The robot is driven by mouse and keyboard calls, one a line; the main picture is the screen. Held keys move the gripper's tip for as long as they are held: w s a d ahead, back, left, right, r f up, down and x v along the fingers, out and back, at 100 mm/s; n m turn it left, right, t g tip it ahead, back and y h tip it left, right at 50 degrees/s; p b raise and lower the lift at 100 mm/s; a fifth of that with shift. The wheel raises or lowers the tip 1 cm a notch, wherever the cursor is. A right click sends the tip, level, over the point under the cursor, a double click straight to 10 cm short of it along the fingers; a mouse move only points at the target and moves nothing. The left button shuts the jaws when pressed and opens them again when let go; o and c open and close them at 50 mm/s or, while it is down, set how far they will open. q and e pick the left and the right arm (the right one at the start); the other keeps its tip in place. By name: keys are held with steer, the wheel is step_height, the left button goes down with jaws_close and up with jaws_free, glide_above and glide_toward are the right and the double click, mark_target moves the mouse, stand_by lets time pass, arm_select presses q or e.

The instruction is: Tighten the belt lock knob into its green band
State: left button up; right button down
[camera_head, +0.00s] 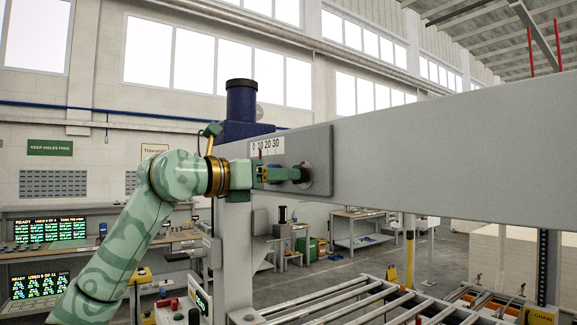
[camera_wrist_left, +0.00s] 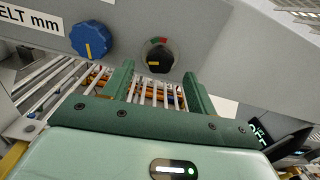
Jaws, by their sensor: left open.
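The belt lock knob (camera_wrist_left: 158,58) is black with a yellow mark, on a grey round dial with a small green band and a red band at its upper edge in the left wrist view. The yellow mark lies low on the knob, away from the bands. In the head view the dark knob (camera_head: 304,175) is partly hidden by my gripper. My left gripper (camera_wrist_left: 158,72) is open, its two green fingers on either side of the knob in the picture. I cannot tell whether they touch it. It also shows in the head view (camera_head: 284,174), pointing at the panel.
A blue knob (camera_wrist_left: 89,38) with a yellow mark is left of the lock knob, near a BELT mm label (camera_wrist_left: 32,16). The grey beam (camera_head: 450,150) runs to the right. White conveyor rollers (camera_head: 340,300) lie below. A scale (camera_head: 266,145) sits above my gripper.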

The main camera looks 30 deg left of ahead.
arm_select(q)
steer(key=x, duration=0.3)
steer(key=shift+w+p, duration=0.1)
steer(key=shift+p, duration=0.25)
steer(key=c, duration=1)
steer(key=shift+a+r+m+p, duration=0.1)
steer(key=shift+m+p, duration=1.2)
steer(key=shift+m, duration=1.7)
